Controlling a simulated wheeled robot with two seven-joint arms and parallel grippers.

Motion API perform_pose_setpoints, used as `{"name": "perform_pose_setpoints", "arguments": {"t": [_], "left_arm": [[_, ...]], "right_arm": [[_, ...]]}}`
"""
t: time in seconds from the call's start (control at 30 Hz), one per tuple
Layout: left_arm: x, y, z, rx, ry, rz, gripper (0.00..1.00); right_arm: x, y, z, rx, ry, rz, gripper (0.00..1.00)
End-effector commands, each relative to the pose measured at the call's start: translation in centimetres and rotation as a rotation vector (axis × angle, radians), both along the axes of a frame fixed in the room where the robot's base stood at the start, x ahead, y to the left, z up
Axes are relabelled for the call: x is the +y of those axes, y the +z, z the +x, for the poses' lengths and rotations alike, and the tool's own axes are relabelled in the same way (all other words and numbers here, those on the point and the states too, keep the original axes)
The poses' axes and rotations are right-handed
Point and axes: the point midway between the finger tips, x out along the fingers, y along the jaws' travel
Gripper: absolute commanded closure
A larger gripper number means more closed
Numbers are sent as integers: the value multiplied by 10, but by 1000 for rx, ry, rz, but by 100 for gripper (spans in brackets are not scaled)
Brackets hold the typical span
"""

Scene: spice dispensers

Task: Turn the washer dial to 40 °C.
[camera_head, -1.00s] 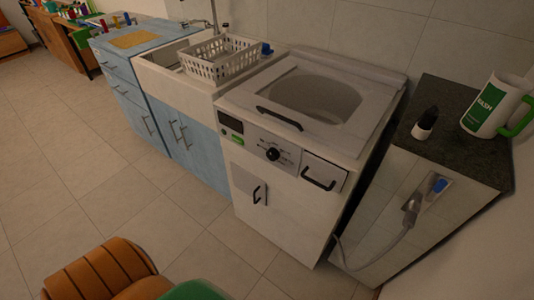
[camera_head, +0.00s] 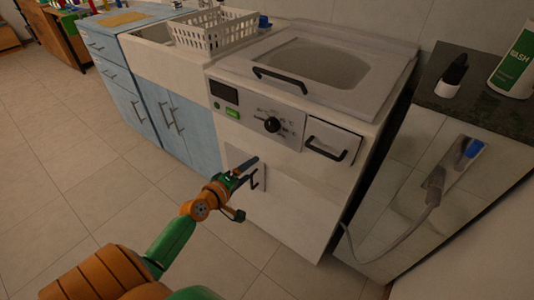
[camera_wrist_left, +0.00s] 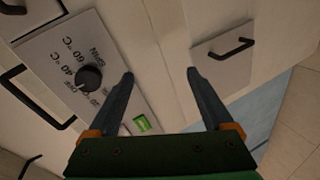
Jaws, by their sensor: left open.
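The washer (camera_head: 325,205) is a white unit with a grey control panel. Its black round dial (camera_head: 272,125) sits in the panel's middle. In the left wrist view the dial (camera_wrist_left: 89,78) is at the left, with printed marks including 60 °C, 40 °C and SPIN around it. I cannot read where its pointer stands. My left gripper (camera_head: 248,172) is open and empty, below the dial and in front of the small lower door. In the left wrist view the gripper's fingers (camera_wrist_left: 160,78) are spread, with the dial left of them, apart. My right gripper is out of view.
A green button (camera_head: 232,112) and dark display (camera_head: 224,92) are left of the dial. A drawer handle (camera_head: 326,151) is at its right and a lid handle (camera_head: 280,78) above. A hose (camera_head: 433,190) hangs on the right cabinet. Open floor lies at left.

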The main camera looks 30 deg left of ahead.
Motion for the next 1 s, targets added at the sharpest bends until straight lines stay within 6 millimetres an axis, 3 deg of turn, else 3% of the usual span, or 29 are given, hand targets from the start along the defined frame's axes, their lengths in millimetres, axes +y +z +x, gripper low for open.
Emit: {"name": "perform_pose_setpoints", "arguments": {"t": [0.03,0.1,0.23,0.43,0.6,0.93,1.0], "left_arm": [[2,22,12,-119,0,-86,15],[0,67,18,-240,-15,-198,15],[-4,102,27,-313,-35,-274,15],[-5,103,66,-312,-34,-274,15],[-6,101,86,-309,-33,-272,15],[-7,100,91,-305,-34,-271,15],[-7,100,91,-305,-34,-271,34]], "right_arm": [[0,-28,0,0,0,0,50],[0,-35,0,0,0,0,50],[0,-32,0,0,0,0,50],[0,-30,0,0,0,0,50],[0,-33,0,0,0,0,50],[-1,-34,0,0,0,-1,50],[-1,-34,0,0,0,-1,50]]}}
